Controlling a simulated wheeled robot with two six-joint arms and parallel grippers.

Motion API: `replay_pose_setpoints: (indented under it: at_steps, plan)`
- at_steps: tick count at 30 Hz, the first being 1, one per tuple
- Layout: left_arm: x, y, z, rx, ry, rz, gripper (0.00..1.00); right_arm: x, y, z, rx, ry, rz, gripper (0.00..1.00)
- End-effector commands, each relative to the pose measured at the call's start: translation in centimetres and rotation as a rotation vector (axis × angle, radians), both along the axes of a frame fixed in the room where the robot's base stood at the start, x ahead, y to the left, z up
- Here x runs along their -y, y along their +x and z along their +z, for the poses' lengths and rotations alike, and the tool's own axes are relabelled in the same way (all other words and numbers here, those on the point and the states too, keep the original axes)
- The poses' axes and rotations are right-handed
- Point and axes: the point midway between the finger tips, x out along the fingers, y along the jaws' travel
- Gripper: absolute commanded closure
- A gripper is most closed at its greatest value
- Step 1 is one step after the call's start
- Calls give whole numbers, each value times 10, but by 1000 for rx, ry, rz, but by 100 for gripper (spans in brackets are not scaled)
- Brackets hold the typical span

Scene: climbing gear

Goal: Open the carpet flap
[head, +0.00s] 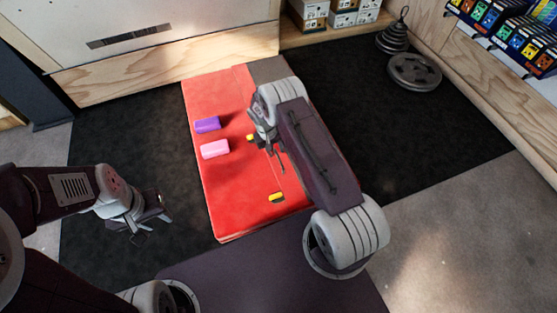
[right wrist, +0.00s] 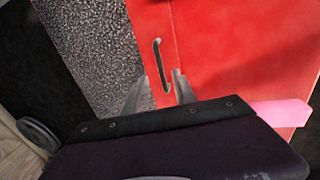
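A red pad (head: 230,195) lies on the dark floor mat. A grey carpet strip (head: 268,69) shows at its far right corner; most of it is hidden behind my right arm. In the right wrist view the speckled grey carpet (right wrist: 90,45) lies beside the red surface (right wrist: 240,40). A narrow grey loop or handle (right wrist: 157,60) lies on the red near the seam. My right gripper (head: 274,160) is over the pad; its fingers (right wrist: 160,92) are apart on either side of the loop's near end, contact unclear. My left gripper (head: 153,228) is open and empty, left of the pad.
A purple block (head: 207,125) and a pink block (head: 215,149) sit on the pad's left part. Two small yellow-and-black pieces (head: 277,198) lie on it. Weight plates (head: 414,72) and a stacked weight (head: 393,38) stand at the back right. A wooden-edged wall (head: 170,65) bounds the back.

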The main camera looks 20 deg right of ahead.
Motion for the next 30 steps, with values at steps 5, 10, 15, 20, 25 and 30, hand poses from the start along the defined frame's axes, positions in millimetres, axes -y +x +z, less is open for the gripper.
replay_pose_setpoints:
  at_steps: [5, 10, 15, 20, 25, 30]
  plan:
    - [0, 0, -35, -1, 0, 0, 64, 8, -1, -48, -1, 0, -2, 67]
    - [0, 0, -47, -1, 0, 0, 64, 12, -1, -66, 0, 0, -1, 67]
    - [0, 0, -45, -1, 0, 0, 64, 13, 0, -64, 0, 0, 0, 67]
    - [0, 0, -45, -1, 0, 0, 64, 13, -1, -64, 0, 0, 0, 98]
    - [0, 0, -45, -1, 0, 0, 64, 13, -1, -64, 0, 0, 0, 100]
    - [0, 0, -45, -1, 0, 0, 64, 13, -1, -64, 0, 0, 0, 100]
